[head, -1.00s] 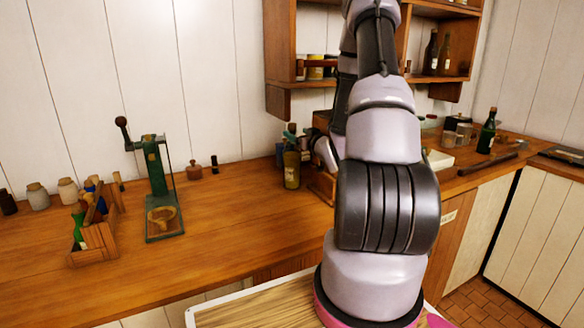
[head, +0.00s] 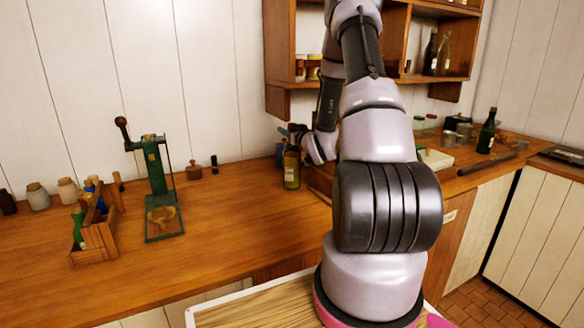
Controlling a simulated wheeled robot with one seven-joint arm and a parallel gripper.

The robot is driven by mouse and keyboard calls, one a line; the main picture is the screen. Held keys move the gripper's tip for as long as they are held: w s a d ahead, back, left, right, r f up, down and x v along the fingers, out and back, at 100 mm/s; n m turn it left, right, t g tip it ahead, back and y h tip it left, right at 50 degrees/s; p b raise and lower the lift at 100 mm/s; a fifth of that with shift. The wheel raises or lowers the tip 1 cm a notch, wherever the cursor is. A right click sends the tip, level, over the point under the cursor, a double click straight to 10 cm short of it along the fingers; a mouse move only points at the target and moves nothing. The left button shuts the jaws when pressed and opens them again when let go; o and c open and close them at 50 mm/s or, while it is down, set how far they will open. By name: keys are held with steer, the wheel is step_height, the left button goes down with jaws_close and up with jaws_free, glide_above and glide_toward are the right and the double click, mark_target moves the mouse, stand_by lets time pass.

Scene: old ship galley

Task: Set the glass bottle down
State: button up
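A glass bottle (head: 291,170) with a pale label stands upright on the wooden counter (head: 235,215), left of my arm. Its base appears to touch the counter. My gripper (head: 295,135) is at the height of the bottle's neck, coming from the right. The small dark fingers overlap the neck, so I cannot tell whether they are closed on it or only beside it. Another dark bottle (head: 280,153) shows partly behind it.
A green press (head: 155,180) and a wooden carrier (head: 95,240) with bottles stand on the left. A wall shelf (head: 282,60) hangs above. A dark green bottle (head: 487,135) stands at the far right.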

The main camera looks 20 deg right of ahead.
jaws_close()
stand_by(1.1)
